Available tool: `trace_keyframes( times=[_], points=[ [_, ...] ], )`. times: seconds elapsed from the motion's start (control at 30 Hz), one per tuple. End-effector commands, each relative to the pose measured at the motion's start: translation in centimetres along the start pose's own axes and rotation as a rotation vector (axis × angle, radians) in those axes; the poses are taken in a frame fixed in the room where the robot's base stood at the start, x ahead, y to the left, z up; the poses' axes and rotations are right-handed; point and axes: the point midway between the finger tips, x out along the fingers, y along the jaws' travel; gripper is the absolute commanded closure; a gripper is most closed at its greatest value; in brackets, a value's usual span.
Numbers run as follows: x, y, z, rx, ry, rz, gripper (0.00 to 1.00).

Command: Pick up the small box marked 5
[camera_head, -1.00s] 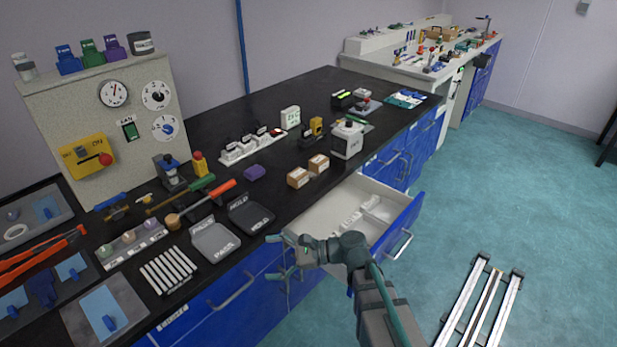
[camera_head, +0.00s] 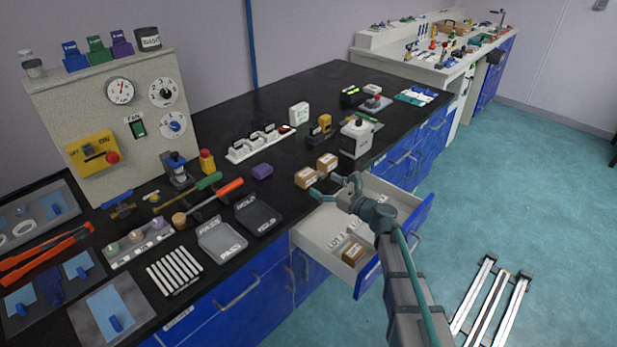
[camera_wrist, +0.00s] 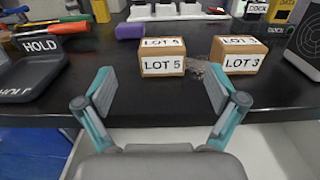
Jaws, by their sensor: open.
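The small brown box marked LOT 5 (camera_head: 306,178) sits on the black bench top near its front edge. In the wrist view, LOT 5 (camera_wrist: 162,62) is ahead of my gripper (camera_wrist: 160,88), roughly centred between the fingers. My gripper (camera_head: 325,187) is open and empty, just in front of the box, with a visible gap between the fingers and it. A similar box marked LOT 3 (camera_head: 327,161) stands to the right of LOT 5, also in the wrist view (camera_wrist: 237,57).
An open drawer (camera_head: 318,238) lies below my gripper, with another brown box (camera_head: 352,252) inside. The PASS tray (camera_head: 221,238) and HOLD tray (camera_head: 258,215) lie to the left. A purple block (camera_head: 262,171) is behind. A white device (camera_head: 356,137) stands to the right.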

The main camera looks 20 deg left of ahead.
Motion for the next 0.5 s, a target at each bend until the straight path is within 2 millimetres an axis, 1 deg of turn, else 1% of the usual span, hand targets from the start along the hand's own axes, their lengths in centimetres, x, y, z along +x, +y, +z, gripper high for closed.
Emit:
trace_keyframes(
  times=[0.03, 0.1, 0.27, 0.33, 0.5],
  points=[
    [1.0, -0.1, 0.1, 0.000, 0.000, 0.003, 0.06],
    [1.6, -0.1, 0.1, 0.000, 0.000, 0.003, 0.06],
    [2.4, -0.1, 0.1, -0.001, 0.000, 0.001, 0.06],
    [3.0, -0.1, 0.2, -0.001, 0.000, 0.002, 0.06],
    [5.3, -0.4, 0.4, -0.002, 0.000, 0.003, 0.06]
  ],
)
